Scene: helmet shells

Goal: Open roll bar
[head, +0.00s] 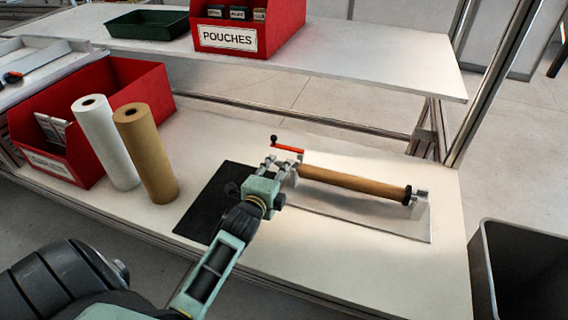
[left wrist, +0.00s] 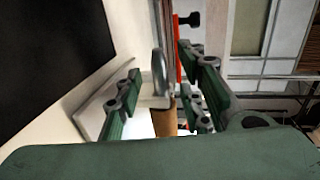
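The roll bar holder stands on the lower table, with a brown roll (head: 350,181) lying across it on a clear-looking base plate (head: 330,207). A red lever (head: 288,150) with a black knob sticks out to the left at the roll's left end. My left gripper (head: 280,164) is at that left end, just below the lever. In the left wrist view its fingers (left wrist: 160,98) are apart, with a grey bracket (left wrist: 159,75) and the roll's end seen between them. The red lever (left wrist: 177,50) shows behind the right-hand fingers; contact cannot be told. My right gripper is not in view.
A black mat (head: 208,204) lies left of the holder. A white roll (head: 106,146) and a brown roll (head: 147,156) stand upright by a red bin (head: 62,165). A shelf (head: 395,62) carries the red POUCHES bin (head: 275,38). A grey bin (head: 515,270) stands at right.

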